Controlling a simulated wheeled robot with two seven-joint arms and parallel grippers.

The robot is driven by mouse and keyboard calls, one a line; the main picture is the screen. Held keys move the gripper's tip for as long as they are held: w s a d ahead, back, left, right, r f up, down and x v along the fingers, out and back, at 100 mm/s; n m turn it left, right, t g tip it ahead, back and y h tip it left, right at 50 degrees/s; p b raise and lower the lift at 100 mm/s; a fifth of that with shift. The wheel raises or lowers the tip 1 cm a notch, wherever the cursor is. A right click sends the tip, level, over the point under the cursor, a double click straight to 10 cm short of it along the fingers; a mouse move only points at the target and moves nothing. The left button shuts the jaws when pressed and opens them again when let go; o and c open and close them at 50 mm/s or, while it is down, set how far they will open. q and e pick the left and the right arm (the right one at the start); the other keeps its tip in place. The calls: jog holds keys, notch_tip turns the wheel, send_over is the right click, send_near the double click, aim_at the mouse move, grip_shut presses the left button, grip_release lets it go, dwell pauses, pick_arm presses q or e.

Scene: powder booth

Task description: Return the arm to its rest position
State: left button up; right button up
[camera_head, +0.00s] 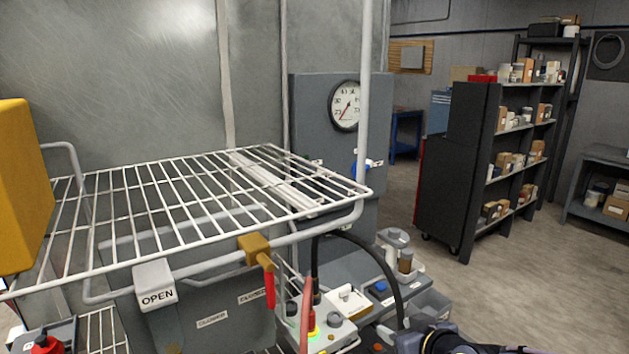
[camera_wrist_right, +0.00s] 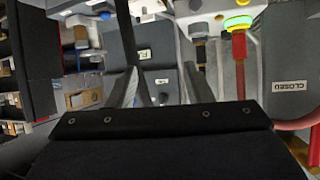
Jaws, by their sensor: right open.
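My right gripper (camera_head: 440,341) shows only in part at the bottom edge of the head view, right of the control box. In the right wrist view its two grey fingers (camera_wrist_right: 160,88) are spread apart, with nothing held between them. A black block of my gripper fills the bottom of that view. My left gripper is in neither view. No object is named for handling.
A white wire rack (camera_head: 190,205) spans the left and middle. A control box (camera_head: 325,325) with buttons and a red hose stands close left of my right gripper. A pressure gauge (camera_head: 346,105), dark shelving (camera_head: 455,180) and open floor (camera_head: 560,260) lie beyond.

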jog(key=s+d+f+m+g, duration=0.1)
jog(key=s+d+m+g, duration=0.1)
jog(key=s, duration=1.1)
jog(key=s+d+f+m+g, duration=0.1)
jog(key=s+d+m+g, duration=0.1)
jog(key=s, duration=1.1)
jog(key=shift+s+m+g, duration=0.4)
jog(key=shift+m+g, duration=0.2)
jog(key=shift+g, duration=0.2)
